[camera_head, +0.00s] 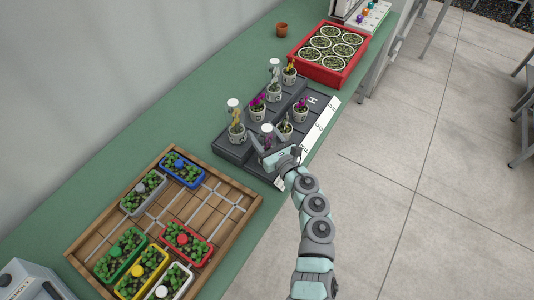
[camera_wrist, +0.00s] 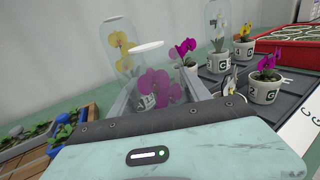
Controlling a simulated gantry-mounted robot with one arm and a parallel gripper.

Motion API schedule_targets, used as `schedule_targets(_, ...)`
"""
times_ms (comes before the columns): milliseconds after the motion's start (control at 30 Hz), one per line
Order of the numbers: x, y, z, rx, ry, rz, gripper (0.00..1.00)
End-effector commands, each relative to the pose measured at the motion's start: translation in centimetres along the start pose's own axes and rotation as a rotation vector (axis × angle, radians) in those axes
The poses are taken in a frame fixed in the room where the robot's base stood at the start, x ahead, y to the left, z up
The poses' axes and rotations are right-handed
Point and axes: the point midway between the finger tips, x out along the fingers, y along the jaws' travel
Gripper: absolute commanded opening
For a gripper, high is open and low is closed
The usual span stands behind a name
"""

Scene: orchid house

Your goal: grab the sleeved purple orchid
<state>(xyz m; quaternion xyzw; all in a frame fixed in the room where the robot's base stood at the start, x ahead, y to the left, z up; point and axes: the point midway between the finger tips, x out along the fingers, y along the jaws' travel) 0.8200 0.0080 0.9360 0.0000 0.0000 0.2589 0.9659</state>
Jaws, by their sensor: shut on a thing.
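The sleeved purple orchid (camera_wrist: 160,84) is a purple bloom in a clear sleeve with a white lid. It stands between my gripper's fingers in the wrist view, and my gripper (camera_wrist: 158,98) is shut on it. Its pot is mostly hidden by my gripper. In the head view its white lid (camera_head: 267,128) shows just beyond my gripper (camera_head: 268,152), at the near end of the dark tray (camera_head: 229,152). I cannot tell whether the pot touches the tray.
A sleeved yellow orchid (camera_head: 237,132) and a sleeved white orchid (camera_head: 274,88) stand on the tray. Unsleeved purple orchids (camera_head: 257,104) (camera_head: 300,110), a yellow one (camera_head: 289,74) and a white one (camera_head: 285,130) stand nearby. A wooden planter board (camera_head: 105,212) and red crate (camera_head: 303,67) flank the tray.

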Motion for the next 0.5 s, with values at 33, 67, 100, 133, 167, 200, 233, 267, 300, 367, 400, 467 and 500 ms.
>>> schedule_targets(33, 0.0, 0.0, 0.01, 0.0, 0.0, 0.0, 0.34)
schedule_targets(67, 0.0, 0.0, 0.01, 0.0, 0.0, 0.0, 0.31)
schedule_targets(100, 0.0, 0.0, 0.01, 0.0, 0.0, 0.0, 0.28)
schedule_targets(133, 0.0, 0.0, 0.01, 0.0, 0.0, 0.0, 0.25)
schedule_targets(167, 0.0, 0.0, 0.02, 0.0, 0.0, 0.0, 0.23)
schedule_targets(200, 0.0, 0.0, 0.02, 0.0, 0.0, 0.0, 0.2)
schedule_targets(233, 0.0, 0.0, 0.02, 0.0, 0.0, 0.0, 0.17)
schedule_targets(267, 0.0, 0.0, 0.02, 0.0, 0.0, 0.0, 0.15)
schedule_targets(300, 0.0, 0.0, 0.02, 0.0, 0.0, 0.0, 0.12)
schedule_targets(367, 0.0, 0.0, 0.02, 0.0, 0.0, 0.0, 0.07)
schedule_targets(400, 0.0, 0.0, 0.02, 0.0, 0.0, 0.0, 0.03)
schedule_targets(467, 0.0, 0.0, 0.02, 0.0, 0.0, 0.0, 0.0)
schedule_targets(500, 0.0, 0.0, 0.02, 0.0, 0.0, 0.0, 0.0)
